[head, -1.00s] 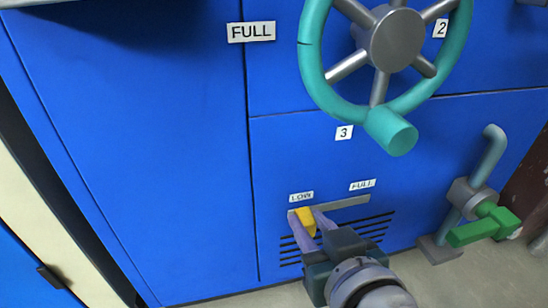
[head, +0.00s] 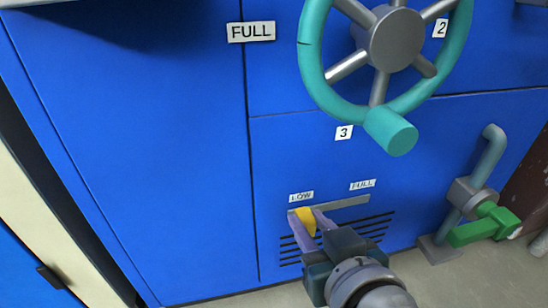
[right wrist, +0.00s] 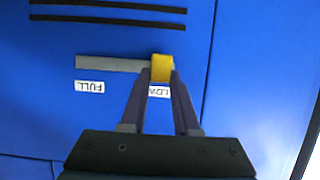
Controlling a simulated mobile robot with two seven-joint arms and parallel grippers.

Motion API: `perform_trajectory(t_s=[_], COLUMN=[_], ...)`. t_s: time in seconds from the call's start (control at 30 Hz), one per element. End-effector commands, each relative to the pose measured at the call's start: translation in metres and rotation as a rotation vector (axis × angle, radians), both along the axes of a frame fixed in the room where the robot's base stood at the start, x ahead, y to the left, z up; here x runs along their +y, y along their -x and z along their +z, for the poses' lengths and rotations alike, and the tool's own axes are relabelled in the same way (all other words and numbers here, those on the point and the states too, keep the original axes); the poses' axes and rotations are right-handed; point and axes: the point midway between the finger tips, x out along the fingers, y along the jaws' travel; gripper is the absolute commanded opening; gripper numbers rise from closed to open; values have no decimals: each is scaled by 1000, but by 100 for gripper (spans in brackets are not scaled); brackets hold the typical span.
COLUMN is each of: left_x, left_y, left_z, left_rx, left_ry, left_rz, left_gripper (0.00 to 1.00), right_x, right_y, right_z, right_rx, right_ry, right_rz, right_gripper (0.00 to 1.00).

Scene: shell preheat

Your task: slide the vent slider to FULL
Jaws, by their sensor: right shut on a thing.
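The yellow vent slider (head: 306,221) sits at the LOW end of a grey horizontal slot (head: 345,203) on the blue panel. The LOW label (head: 301,197) is above its left end and the small FULL label (head: 362,184) is above its right end. My right gripper (head: 306,222) is shut on the slider, one finger on each side. In the right wrist view the picture is upside down; the slider (right wrist: 161,68) is between the fingertips, at the LOW end of the slot (right wrist: 110,63). My left gripper is not in view.
Black vent slits (head: 370,226) lie below the slot. A teal handwheel (head: 312,60) with a projecting knob (head: 391,131) is above. A grey pipe with a green valve handle (head: 484,227) stands to the right. A larger FULL sign (head: 251,32) is at upper left. The slot right of the slider is clear.

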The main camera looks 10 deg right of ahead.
Motion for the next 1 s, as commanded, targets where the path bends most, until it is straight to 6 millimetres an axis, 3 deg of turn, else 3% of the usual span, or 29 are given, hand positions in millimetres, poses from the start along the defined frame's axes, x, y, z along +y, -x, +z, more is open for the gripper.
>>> perform_trajectory(t_s=[0.23,0.6,0.73,1.0], left_x=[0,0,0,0], left_y=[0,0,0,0], left_z=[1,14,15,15], left_rx=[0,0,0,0], left_ry=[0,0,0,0], left_rz=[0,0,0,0], left_gripper=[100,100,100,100], right_x=[-9,-94,-105,-106], right_y=[0,-3,-3,-3], right_z=[0,0,0,-1], right_rx=[2,5,2,2], right_ry=[1,4,3,3], right_rz=[-2,-3,-3,-4], right_gripper=[0,0,0,0])
